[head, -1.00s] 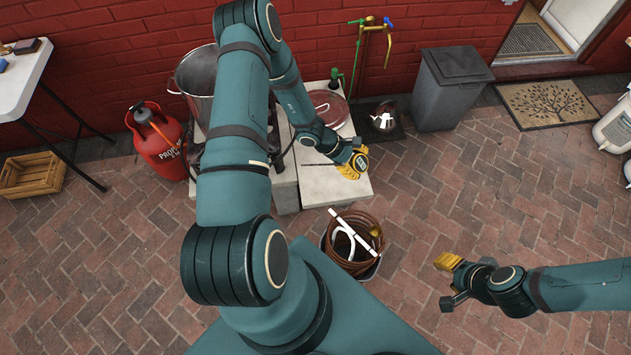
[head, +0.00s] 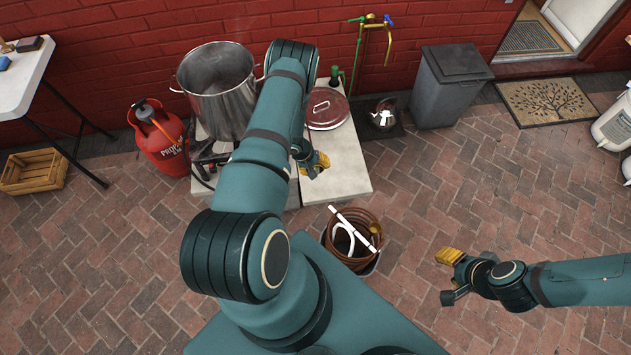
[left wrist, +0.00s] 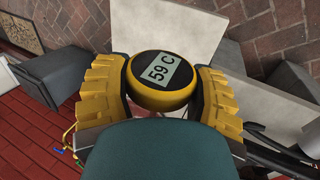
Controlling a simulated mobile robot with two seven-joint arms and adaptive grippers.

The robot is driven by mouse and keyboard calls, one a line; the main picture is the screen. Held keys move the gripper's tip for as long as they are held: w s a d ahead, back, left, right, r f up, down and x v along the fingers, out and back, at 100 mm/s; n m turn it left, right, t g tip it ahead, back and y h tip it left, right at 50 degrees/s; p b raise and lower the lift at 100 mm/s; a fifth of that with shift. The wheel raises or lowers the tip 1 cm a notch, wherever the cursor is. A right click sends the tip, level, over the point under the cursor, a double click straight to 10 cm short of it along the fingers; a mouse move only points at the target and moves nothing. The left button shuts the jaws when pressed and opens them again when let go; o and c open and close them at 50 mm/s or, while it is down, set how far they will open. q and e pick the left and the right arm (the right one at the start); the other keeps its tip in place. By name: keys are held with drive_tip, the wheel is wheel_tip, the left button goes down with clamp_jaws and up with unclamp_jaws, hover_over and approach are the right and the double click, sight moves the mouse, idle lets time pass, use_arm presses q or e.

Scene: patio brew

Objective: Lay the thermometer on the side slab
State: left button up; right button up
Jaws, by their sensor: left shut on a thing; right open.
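The thermometer (left wrist: 163,80) has a round yellow head with a display reading 59 C. My left gripper (head: 318,166) is shut on it; in the left wrist view both yellow finger pads press its sides. In the head view the fingers and arm largely hide the thermometer, and its probe is not visible. The side slab (head: 347,170) is the pale slab right of the burner, and my left gripper is over its left part. I cannot tell how high it is. My right gripper (head: 449,277) is open and empty over the bricks at right.
A red lid (head: 326,108) lies on the slab's back part. A big steel pot (head: 217,88) stands to the left, with a red propane bottle (head: 160,140) beside it. A bucket with a coiled brown hose (head: 352,240) stands in front. The slab's front right is clear.

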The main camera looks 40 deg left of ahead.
use_arm(q)
wheel_tip(320, 180, down, 11)
drive_tip(key=b, duration=0.6)
drive_tip(key=shift+f, duration=0.2)
use_arm(e)
wheel_tip(320, 180, down, 7)
drive_tip(key=s, duration=0.1)
drive_tip(key=shift+a, duration=0.2)
use_arm(q)
drive_tip(key=b, duration=0.4)
hover_over(319, 194)
drive_tip(key=s, duration=0.1)
drive_tip(key=f, duration=0.4)
drive_tip(key=shift+a+f, duration=0.25)
drive_tip(key=shift+a, duration=0.15)
drive_tip(key=shift+f+b, duration=1.7)
drive_tip(key=shift+f, duration=0.5)
use_arm(e)
wheel_tip(319, 194, down, 8)
drive_tip(key=shift+s+r+g, duration=0.15)
drive_tip(key=shift+r+g, duration=0.05)
drive_tip(key=shift+g, duration=0.1)
use_arm(q)
drive_tip(key=o, duration=1.3)
drive_tip(key=shift+s, duration=0.1)
drive_tip(key=v, duration=1.2)
